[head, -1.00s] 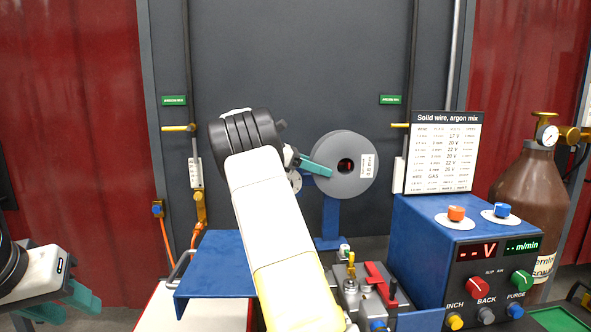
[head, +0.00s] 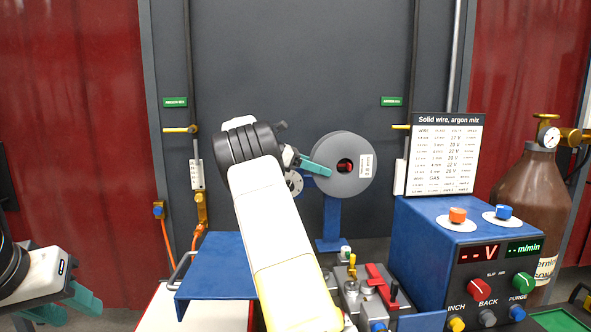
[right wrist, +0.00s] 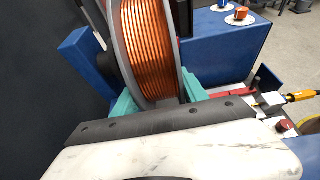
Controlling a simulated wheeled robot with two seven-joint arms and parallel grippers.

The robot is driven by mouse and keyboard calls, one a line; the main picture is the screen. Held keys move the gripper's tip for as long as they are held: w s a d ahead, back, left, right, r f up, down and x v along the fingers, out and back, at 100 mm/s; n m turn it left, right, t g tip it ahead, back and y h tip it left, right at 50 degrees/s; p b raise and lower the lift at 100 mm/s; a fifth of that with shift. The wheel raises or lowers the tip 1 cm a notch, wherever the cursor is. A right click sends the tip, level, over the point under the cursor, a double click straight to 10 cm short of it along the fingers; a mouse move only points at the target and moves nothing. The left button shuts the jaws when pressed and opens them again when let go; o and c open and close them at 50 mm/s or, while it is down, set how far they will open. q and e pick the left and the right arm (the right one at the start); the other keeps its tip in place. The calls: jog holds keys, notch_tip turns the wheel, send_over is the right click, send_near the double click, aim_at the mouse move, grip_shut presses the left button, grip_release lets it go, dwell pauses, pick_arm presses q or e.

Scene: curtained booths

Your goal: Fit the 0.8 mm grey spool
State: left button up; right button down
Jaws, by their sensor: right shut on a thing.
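The grey spool (head: 347,146) has a white label on its face and a dark centre hole in the head view. The right wrist view shows copper-coloured wire (right wrist: 142,45) wound between its grey flanges. My right gripper (head: 316,168) is shut on the spool's rim, with a teal finger on each side in the right wrist view (right wrist: 158,104). The spool is upright in front of the blue post (head: 331,215); whether it sits on a spindle is hidden. My left gripper (head: 76,305) is at the lower left, empty, its teal fingers apart.
A blue power unit (head: 425,245) with knobs and displays stands at the right. A settings card (head: 443,155) stands behind its top. A brown gas cylinder (head: 528,195) is at the far right. The wire feeder (head: 362,295) with a red lever and a blue panel (head: 215,265) lie in front.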

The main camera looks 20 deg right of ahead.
jog(key=shift+w+d+r, duration=0.1)
jog(key=shift+w+d, duration=0.1)
jog(key=shift+w, duration=0.4)
jog(key=shift+w+d+r, duration=0.1)
jog(key=shift+w+d, duration=0.1)
jog(key=shift+w, duration=0.35)
jog(key=c, duration=0.5)
grip_release()
